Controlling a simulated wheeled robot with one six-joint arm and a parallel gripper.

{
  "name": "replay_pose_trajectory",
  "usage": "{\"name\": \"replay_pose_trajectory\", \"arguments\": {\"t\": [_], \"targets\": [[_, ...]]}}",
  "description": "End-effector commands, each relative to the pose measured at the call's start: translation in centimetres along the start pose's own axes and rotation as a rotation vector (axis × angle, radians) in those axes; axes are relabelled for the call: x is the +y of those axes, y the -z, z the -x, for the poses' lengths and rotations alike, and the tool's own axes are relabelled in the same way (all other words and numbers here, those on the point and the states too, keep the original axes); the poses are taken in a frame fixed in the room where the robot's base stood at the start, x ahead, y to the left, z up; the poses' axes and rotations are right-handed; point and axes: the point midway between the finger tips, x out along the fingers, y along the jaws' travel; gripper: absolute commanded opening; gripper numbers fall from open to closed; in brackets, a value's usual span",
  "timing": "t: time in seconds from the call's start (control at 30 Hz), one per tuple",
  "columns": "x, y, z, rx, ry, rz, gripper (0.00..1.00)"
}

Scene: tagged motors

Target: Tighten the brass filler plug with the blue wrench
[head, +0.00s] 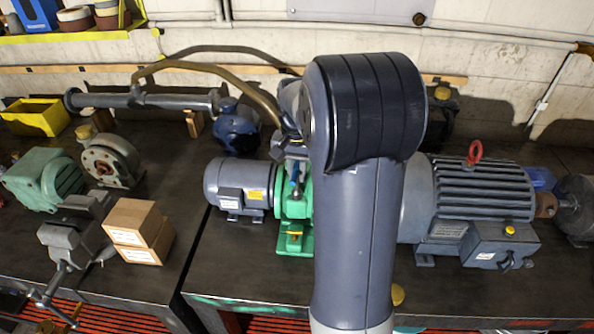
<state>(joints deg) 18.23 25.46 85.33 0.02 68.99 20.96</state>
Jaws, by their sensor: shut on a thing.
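My gripper (292,155) is partly hidden behind my own arm, above the green gear unit (293,208) on the bench. It is shut on the blue wrench (296,181), whose visible part points down over the green housing. The wrench's far end and any contact with a plug are too small to make out. I cannot pick out the brass filler plug with certainty. A small orange-yellow fitting (295,236) shows low on the front of the green unit. My arm covers the unit's right side.
A grey motor (238,187) joins the green unit on the left. A large finned motor (470,205) with a red lifting eye stands at right. Cardboard boxes (138,230), a vise (75,235) and a yellow bin (36,117) are at left. The front bench top is mostly clear.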

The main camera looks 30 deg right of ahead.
Motion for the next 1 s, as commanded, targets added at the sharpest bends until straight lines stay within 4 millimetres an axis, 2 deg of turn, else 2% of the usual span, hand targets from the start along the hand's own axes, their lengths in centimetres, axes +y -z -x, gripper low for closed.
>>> {"name": "replay_pose_trajectory", "arguments": {"t": [0.1,0.33,0.6,0.87,1.0], "targets": [[0.1,-0.2,-0.5,-0.01,-0.004,-0.055,0.0],[0.0,-0.1,-0.5,-0.016,-0.009,0.05,0.0],[0.0,-0.1,1.4,-0.012,-0.008,0.055,0.0],[0.0,0.0,1.6,-0.01,-0.007,0.055,0.0],[0.0,0.1,2.6,-0.006,-0.005,0.055,0.0]]}}
